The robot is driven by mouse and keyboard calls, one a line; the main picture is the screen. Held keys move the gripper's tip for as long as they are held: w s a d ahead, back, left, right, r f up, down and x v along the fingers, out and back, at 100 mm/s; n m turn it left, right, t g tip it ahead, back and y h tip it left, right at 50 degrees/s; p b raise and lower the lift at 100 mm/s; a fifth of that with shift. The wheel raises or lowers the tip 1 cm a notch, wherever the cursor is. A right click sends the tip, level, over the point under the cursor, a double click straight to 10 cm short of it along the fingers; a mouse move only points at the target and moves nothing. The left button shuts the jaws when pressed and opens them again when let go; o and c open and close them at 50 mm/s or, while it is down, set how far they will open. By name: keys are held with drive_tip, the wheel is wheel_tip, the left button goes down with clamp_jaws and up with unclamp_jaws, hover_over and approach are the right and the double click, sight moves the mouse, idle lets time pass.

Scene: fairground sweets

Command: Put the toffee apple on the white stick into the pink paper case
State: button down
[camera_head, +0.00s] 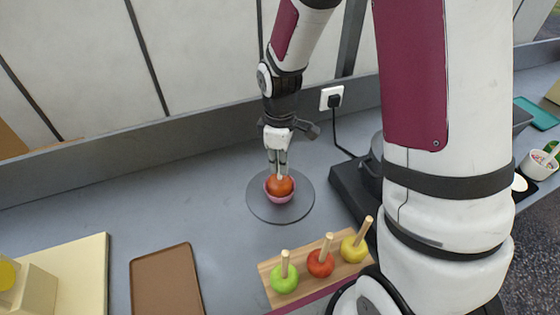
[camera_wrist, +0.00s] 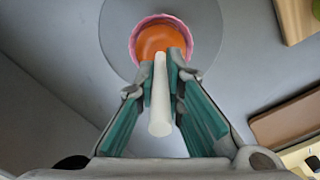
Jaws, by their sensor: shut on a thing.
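The toffee apple (camera_head: 281,187) is orange-red, with a white stick (camera_wrist: 160,100) that points up between my fingers. The apple sits inside the pink paper case (camera_head: 269,196), with the case's rim showing around it; both also show in the wrist view, the apple (camera_wrist: 162,40) within the case (camera_wrist: 134,36). My gripper (camera_head: 279,168) is above the apple and shut on the white stick. The case stands on a round grey disc (camera_head: 297,210). Whether the apple touches the bottom of the case is hidden.
A wooden stand (camera_head: 268,270) in front holds a green apple (camera_head: 285,280), a red apple (camera_head: 320,264) and a yellow apple (camera_head: 353,250) on pale sticks. A brown tray (camera_head: 165,285) lies at the front left. A black appliance (camera_head: 352,190) is right of the disc. Counter left of the disc is clear.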

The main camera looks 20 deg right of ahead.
drive_tip(key=shift+f, duration=0.2)
drive_tip(key=c, duration=1.6)
unclamp_jaws()
wheel_tip(320, 180, up, 12)
drive_tip(key=shift+r, duration=0.15)
drive_tip(key=s+r+m+t, duration=0.5)
drive_tip(key=s+r+m, duration=0.5)
drive_tip(key=s+r, duration=0.4)
drive_tip(key=s, duration=0.4)
drive_tip(key=shift+m, duration=0.4)
